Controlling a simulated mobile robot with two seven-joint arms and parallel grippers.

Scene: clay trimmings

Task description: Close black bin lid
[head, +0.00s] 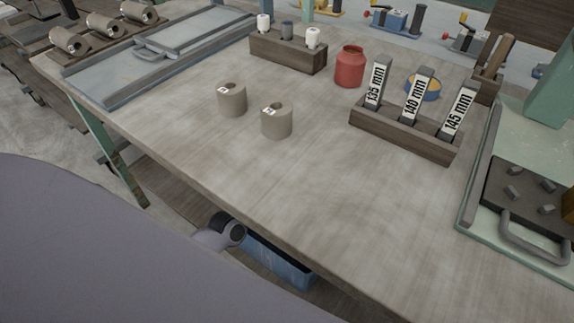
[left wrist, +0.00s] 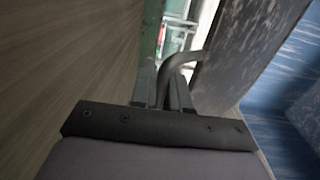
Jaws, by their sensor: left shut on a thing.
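In the left wrist view my left gripper (left wrist: 166,95) is shut on a grey curved handle (left wrist: 182,60). The handle joins a dark, scuffed panel, the black bin lid (left wrist: 240,50), which stands at a steep angle beside the gripper. Blue bin walls (left wrist: 285,115) show to the right of the lid. In the head view part of the blue bin (head: 275,264) shows below the table's front edge, next to a link of my left arm. The left gripper itself is hidden there, and so is most of the lid. My right gripper is in neither view.
The table (head: 330,190) overhangs the bin and my left arm. On it stand two clay cylinders (head: 232,100), a red jar (head: 350,66) and a wooden gauge block (head: 405,135). A green press-like station (head: 535,200) is at the right. The table's front middle is clear.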

